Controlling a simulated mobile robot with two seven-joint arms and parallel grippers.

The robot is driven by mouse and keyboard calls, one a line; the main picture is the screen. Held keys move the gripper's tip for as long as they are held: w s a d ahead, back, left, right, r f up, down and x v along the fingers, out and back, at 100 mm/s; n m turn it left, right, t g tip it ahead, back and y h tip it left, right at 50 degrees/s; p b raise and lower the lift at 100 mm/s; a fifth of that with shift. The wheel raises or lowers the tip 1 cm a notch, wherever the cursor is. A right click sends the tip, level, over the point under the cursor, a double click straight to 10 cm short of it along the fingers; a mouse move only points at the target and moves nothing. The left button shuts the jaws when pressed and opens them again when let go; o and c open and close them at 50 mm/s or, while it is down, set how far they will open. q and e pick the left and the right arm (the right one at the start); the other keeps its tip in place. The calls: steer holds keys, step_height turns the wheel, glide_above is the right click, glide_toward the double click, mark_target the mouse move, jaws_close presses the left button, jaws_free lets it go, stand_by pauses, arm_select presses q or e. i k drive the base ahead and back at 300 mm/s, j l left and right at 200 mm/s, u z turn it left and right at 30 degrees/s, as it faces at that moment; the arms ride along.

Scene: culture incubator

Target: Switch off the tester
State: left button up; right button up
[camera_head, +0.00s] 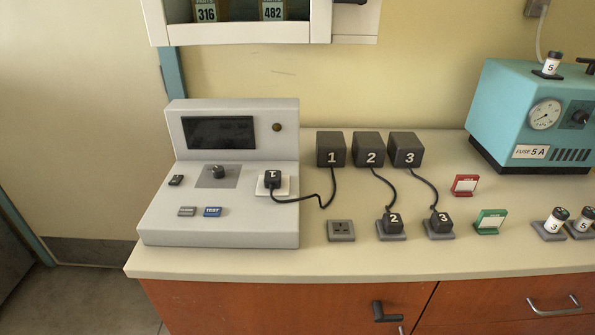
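The tester (160,225) is a light grey console at the left of the counter, with a sloped front and an upright back. Its screen (218,131) is dark, and the small round lamp (277,127) beside it looks dull brown. A small black switch (176,180) sits at the left of the sloped panel; its position is too small to tell. A black plug (272,179) sits in the tester's white socket (287,186). Neither gripper is in view.
Black boxes 1 (332,149), 2 (369,149) and 3 (406,149) stand right of the tester, with cords to plugs. An empty socket (341,230) is in front. Red (465,185) and green (490,221) signs and a teal machine (510,105) stand further right.

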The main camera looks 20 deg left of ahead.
mark_target(176, 180)
steer(key=u, duration=1.25)
